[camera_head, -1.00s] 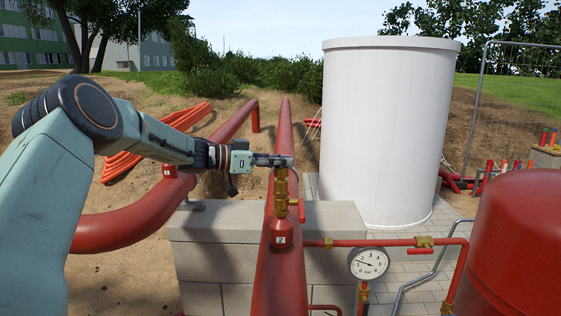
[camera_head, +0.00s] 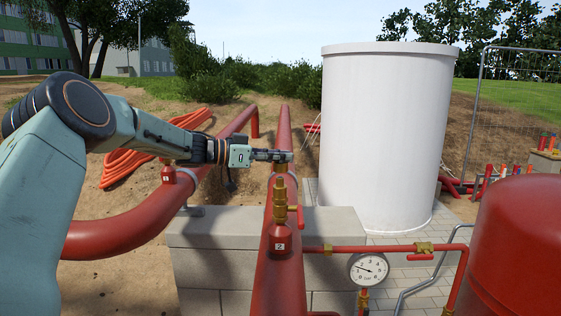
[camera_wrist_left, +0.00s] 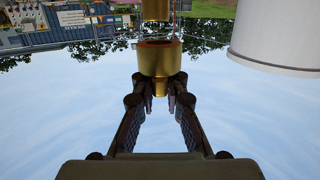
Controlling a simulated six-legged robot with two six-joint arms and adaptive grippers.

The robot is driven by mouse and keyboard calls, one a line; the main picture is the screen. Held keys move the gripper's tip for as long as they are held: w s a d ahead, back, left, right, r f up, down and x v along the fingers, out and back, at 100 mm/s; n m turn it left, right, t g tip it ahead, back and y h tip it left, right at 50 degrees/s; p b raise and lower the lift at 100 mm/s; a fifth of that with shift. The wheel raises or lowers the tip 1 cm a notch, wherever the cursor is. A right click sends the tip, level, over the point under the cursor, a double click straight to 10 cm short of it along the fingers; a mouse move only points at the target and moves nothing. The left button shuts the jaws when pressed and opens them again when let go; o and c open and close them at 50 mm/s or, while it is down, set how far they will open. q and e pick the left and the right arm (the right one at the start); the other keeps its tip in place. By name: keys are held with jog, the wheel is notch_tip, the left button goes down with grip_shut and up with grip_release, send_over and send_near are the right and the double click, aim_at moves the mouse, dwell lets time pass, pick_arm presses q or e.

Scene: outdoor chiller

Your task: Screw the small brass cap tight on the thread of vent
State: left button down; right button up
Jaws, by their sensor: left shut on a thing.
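My left gripper (camera_head: 284,156) is shut on the small brass cap (camera_head: 281,168), which hangs just under the fingertips. The brass vent (camera_head: 280,192) stands upright on the red pipe, on a red base with the label 2, directly below the cap. In the left wrist view, which looks upside down, the cap (camera_wrist_left: 160,60) sits between the fingertips and the vent's brass end (camera_wrist_left: 155,9) shows at the top edge. A narrow gap parts cap and vent. The thread itself is too small to make out. My right gripper is out of view.
A red lever (camera_head: 300,214) sits beside the vent. A pressure gauge (camera_head: 368,269) and a red branch pipe (camera_head: 390,248) lie to the right. A white tank (camera_head: 388,140) stands behind, and a red vessel (camera_head: 515,255) at right. Another pipe (camera_head: 140,222) runs at left.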

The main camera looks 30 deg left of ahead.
pick_arm(q)
jog(key=shift+s+r, duration=0.15)
jog(key=shift+f+n+t+y, duration=0.25)
jog(key=shift+n+t+y, duration=0.25)
jog(key=shift+n+y, duration=0.15)
jog(key=shift+s+n+t+y, duration=0.15)
jog(key=shift+n+t+y, duration=0.3)
jog(key=shift+y, duration=0.2)
jog(key=shift+w+f, duration=0.15)
jog(key=shift+w, duration=0.05)
jog(key=shift+s, duration=0.25)
jog(key=shift+w, duration=0.15)
jog(key=shift+w, duration=0.2)
